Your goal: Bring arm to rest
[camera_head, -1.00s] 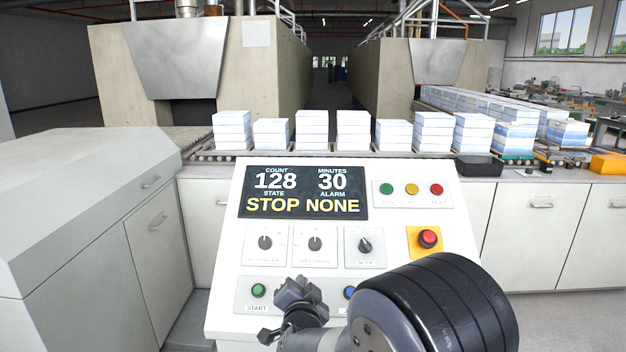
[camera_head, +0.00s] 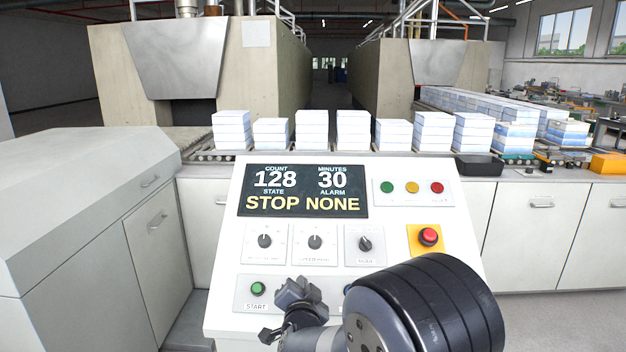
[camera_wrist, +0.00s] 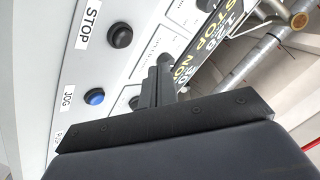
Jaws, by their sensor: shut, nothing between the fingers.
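My gripper (camera_head: 292,296) is in front of the lower part of the white control panel (camera_head: 228,215), right of the green START button (camera_head: 258,289). It is shut and empty. My arm's dark round joint hides the panel's lower right. In the wrist view, the shut fingers (camera_wrist: 163,75) point toward the panel, with the black STOP button (camera_wrist: 120,36) and the blue JOG button (camera_wrist: 95,97) to their left. Whether the fingers touch the panel cannot be told. The display (camera_head: 303,191) reads count 128, minutes 30, state STOP, alarm NONE.
A red emergency button (camera_head: 428,236) sits on a yellow plate at the panel's right. Several knobs are in the panel's middle row. A grey cabinet (camera_head: 75,200) stands at the left. Behind, stacks of white-blue blocks (camera_head: 353,128) stand on a conveyor before the furnace (camera_head: 110,75).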

